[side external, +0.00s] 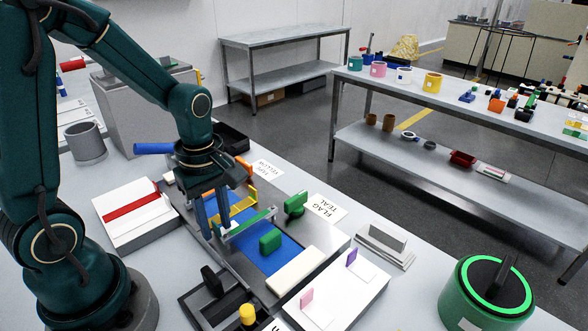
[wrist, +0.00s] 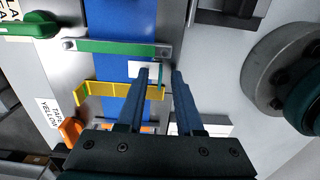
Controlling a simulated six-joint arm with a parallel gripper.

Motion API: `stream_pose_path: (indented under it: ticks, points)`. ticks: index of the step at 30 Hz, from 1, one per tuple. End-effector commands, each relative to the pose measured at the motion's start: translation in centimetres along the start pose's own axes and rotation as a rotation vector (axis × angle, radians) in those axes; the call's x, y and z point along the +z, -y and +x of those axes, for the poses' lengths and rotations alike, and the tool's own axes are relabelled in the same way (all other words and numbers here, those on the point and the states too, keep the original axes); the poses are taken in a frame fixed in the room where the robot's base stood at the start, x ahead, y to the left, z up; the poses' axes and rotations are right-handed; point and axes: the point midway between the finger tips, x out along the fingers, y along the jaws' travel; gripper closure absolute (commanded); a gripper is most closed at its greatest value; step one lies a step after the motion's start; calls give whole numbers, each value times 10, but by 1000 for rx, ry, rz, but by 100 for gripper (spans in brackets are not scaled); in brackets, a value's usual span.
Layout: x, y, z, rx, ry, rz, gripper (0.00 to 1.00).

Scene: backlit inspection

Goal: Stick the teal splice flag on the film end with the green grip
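The blue film (side external: 275,255) lies in a metal holder, crossed by a green bar (side external: 247,222) and a yellow bar (side external: 236,206). A green grip (side external: 295,204) stands beside the green bar, near the "FLAG TEAL" label (side external: 321,207); it also shows in the wrist view (wrist: 30,27). A small white piece (wrist: 138,69) with a teal strip (wrist: 162,76) lies by the film's edge, near my fingertips; this looks like the teal flag. My gripper (wrist: 160,73) has its blue fingers apart, the teal strip showing between their tips. Contact cannot be made out.
An orange grip (wrist: 71,130) stands by the yellow bar. A green block (side external: 270,241) sits on the film and a cream block (side external: 295,270) nearby. A white plate (side external: 337,293) carries pink and purple tabs. A round grey part (wrist: 283,67) stands at the right of the wrist view.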

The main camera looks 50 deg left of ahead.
Motion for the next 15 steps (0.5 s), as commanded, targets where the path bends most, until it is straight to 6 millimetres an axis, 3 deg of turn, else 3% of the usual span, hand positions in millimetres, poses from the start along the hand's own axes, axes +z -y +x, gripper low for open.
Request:
stream_pose_path:
  ticks: [10,15]
  points:
    - [0,0,-2,2,0,0,62]
    - [0,-2,-20,7,-2,0,62]
